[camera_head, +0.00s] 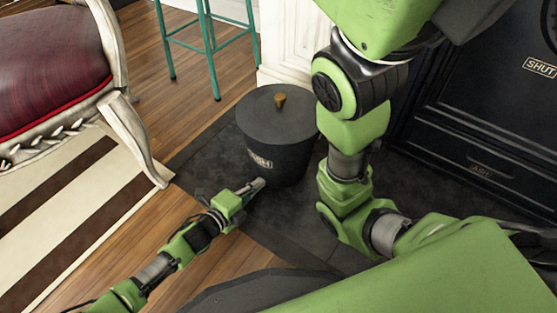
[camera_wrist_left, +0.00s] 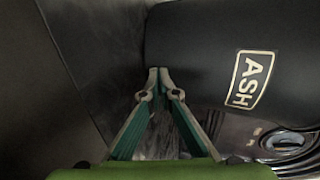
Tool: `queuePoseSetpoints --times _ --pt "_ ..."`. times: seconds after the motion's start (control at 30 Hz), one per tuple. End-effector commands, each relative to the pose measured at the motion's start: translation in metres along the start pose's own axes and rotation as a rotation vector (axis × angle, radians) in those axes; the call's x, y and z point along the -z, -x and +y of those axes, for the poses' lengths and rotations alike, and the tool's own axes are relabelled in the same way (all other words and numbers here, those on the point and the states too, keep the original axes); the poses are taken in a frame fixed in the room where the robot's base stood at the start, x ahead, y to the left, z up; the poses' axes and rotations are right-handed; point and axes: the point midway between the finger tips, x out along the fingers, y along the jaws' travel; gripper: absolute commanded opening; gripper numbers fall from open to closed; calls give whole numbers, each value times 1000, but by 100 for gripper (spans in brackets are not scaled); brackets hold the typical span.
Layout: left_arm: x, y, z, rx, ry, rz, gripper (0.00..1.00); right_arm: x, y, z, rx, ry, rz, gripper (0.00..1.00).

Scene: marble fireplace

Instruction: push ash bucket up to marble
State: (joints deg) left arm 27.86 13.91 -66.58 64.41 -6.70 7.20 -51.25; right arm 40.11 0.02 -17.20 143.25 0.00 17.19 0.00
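The ash bucket (camera_head: 275,148) is a dark, round, lidded bucket with a wooden knob and an ASH label. It stands upright on the dark hearth slab, just in front of the white marble (camera_head: 287,45). Its lid overlaps the marble's foot in the head view, so I cannot tell whether they touch. My left gripper (camera_head: 258,185) is low at the bucket's near side, fingertips at or very near its wall. In the left wrist view the bucket (camera_wrist_left: 210,65) fills the upper right, and the gripper's fingertips (camera_wrist_left: 158,72) meet with nothing between them. My right gripper is out of view.
A teal stool (camera_head: 210,50) stands behind on the wooden floor. A red-seated chair (camera_head: 55,70) and striped rug (camera_head: 75,215) are at the left. A black stove front (camera_head: 480,120) with a SHUT label is at the right. Bare floor lies left of the slab.

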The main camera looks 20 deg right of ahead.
Motion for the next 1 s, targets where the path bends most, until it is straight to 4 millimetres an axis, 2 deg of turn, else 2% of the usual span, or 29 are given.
queuePoseSetpoints --times 0.03,1.0 --pt "1 -3 -6 10 -1 4 0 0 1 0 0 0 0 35" --pt "1 -31 -14 10 -1 4 0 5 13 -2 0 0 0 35"
